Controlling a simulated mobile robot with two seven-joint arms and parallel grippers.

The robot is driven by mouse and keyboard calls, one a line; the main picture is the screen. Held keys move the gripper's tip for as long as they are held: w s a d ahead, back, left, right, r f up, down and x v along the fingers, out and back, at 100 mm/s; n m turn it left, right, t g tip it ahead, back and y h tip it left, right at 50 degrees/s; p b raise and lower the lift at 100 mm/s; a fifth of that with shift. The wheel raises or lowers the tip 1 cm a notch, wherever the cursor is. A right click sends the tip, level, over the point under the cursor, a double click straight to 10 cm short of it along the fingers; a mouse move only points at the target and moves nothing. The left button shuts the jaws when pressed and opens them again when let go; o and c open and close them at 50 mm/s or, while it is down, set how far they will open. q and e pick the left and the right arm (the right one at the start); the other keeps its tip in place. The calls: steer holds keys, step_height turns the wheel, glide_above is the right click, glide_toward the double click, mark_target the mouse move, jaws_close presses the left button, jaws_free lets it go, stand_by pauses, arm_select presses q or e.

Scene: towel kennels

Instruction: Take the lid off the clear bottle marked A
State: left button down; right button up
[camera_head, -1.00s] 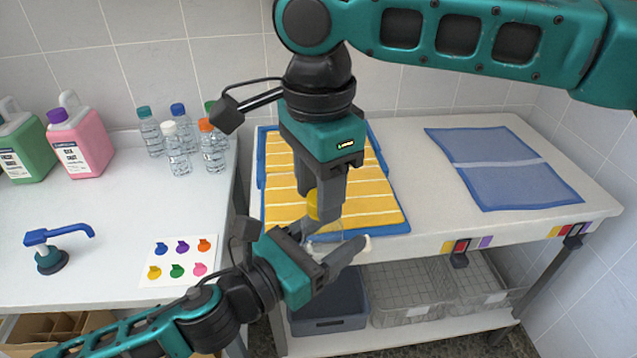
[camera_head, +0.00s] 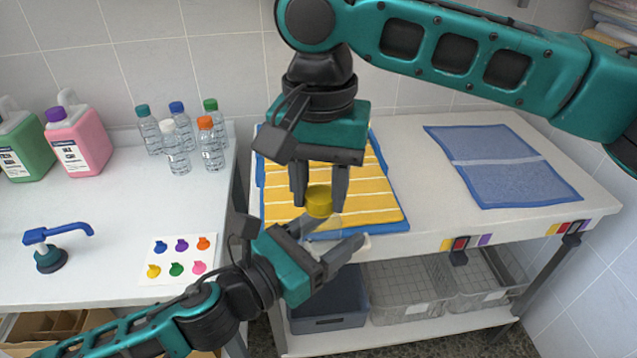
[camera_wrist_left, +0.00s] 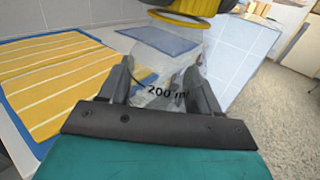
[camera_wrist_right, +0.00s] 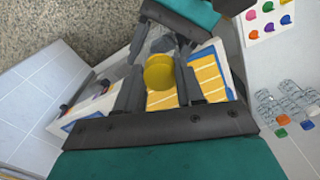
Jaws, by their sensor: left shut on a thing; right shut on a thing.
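The clear bottle (camera_wrist_left: 165,75) is held upright between the fingers of my left gripper (camera_head: 328,236). "200 ml" is readable on its side, and no letter A shows. Its yellow lid (camera_head: 319,200) is between the fingers of my right gripper (camera_head: 319,208), which reaches down from above and is shut on it. The lid also shows at the top of the left wrist view (camera_wrist_left: 190,18) and in the right wrist view (camera_wrist_right: 160,72). It is directly over the bottle's top; I cannot tell whether they still touch.
A yellow striped towel (camera_head: 375,200) on a blue one lies behind the grippers, and a blue mat (camera_head: 500,165) lies to the right. Bins (camera_head: 325,300) sit below.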

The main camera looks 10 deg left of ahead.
steer(key=n, duration=0.6)
steer(key=shift+a, duration=0.1)
steer(key=n, duration=1.2)
steer(key=shift+w+r+n, duration=0.1)
steer(key=shift+n, duration=0.2)
steer(key=n, duration=0.7)
steer(key=shift+w, duration=0.15)
steer(key=n, duration=0.9)
steer(key=shift+w+n, duration=0.1)
steer(key=shift+n, duration=0.2)
steer(key=n, duration=0.3)
steer(key=shift+n, duration=0.3)
steer(key=n, duration=0.5)
steer(key=shift+w+n, duration=0.1)
steer(key=shift+n, duration=0.2)
steer(key=shift+r, duration=0.2)
steer(key=shift+r, duration=0.95)
